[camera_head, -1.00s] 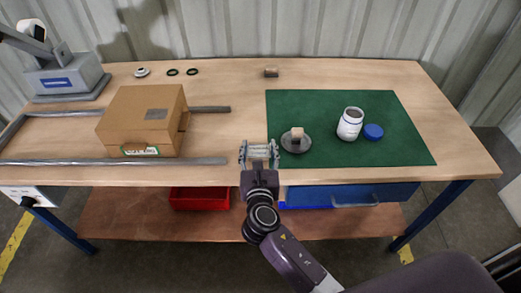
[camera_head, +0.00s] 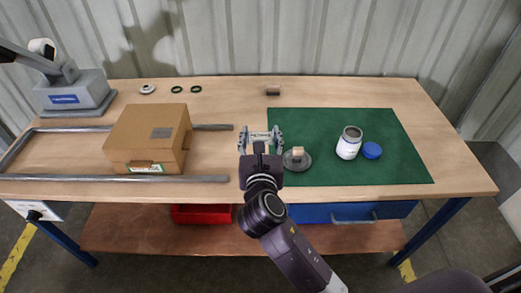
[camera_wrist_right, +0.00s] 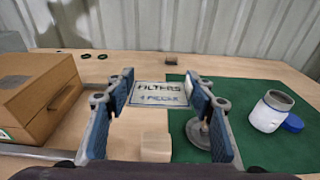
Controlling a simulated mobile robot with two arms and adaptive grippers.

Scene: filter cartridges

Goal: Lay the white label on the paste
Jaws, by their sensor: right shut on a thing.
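The gripper is over the table, at the left edge of the green mat. The paste seems to be the grey patch (camera_head: 161,132) on top of the brown carton (camera_head: 133,120), well left of the gripper. My left gripper is not in view.
A grey disc (camera_head: 290,166) with a wooden block lies close right of the gripper. A white jar (camera_head: 348,146) and blue lid (camera_head: 372,151) stand on the green mat (camera_head: 400,170). Grey rails (camera_head: 120,178) flank the carton. A small block (camera_head: 272,91) lies at the back.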

